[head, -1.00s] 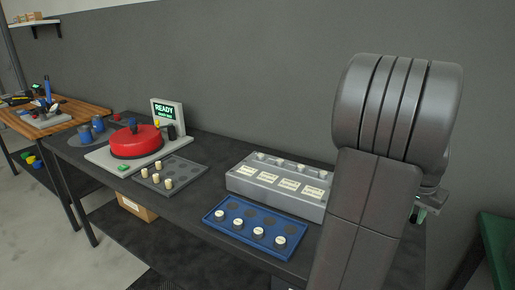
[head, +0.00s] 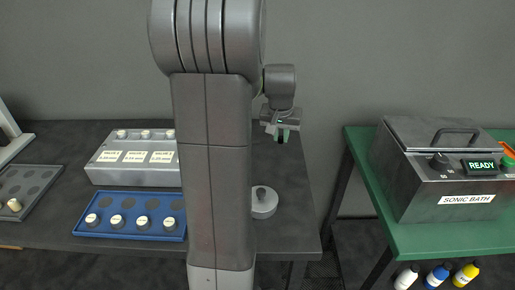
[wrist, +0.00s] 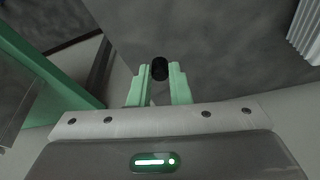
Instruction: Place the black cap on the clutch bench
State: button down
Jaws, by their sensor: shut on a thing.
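My gripper (head: 283,136) hangs in the air near the wall, above the right end of a dark bench (head: 292,222). In the wrist view my gripper (wrist: 159,88) has its green fingers closed on the black cap (wrist: 160,68), a small dark round piece at the fingertips. In the head view the cap is too small to make out clearly. No label in view names the clutch bench, so I cannot tell which surface it is.
The dark bench holds a grey labelled valve block (head: 130,173), a blue tray (head: 93,230) with several round pieces, a grey tray (head: 45,180) and a grey round part (head: 264,203). At right a green bench (head: 425,236) carries the sonic bath (head: 440,180). Bottles (head: 437,275) stand below.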

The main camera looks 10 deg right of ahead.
aim_at(279, 162)
notch_tip(279, 162, down, 8)
jog(key=shift+f, duration=0.25)
jog(key=shift+f, duration=0.1)
jog(key=c, duration=1.3)
grip_release()
jog(key=shift+c, duration=0.2)
jog(key=shift+r, duration=0.25)
jog(key=v, duration=1.1)
jog(key=shift+r, duration=0.35)
jog(key=shift+s+a, duration=0.1)
jog(key=shift+s, duration=0.05)
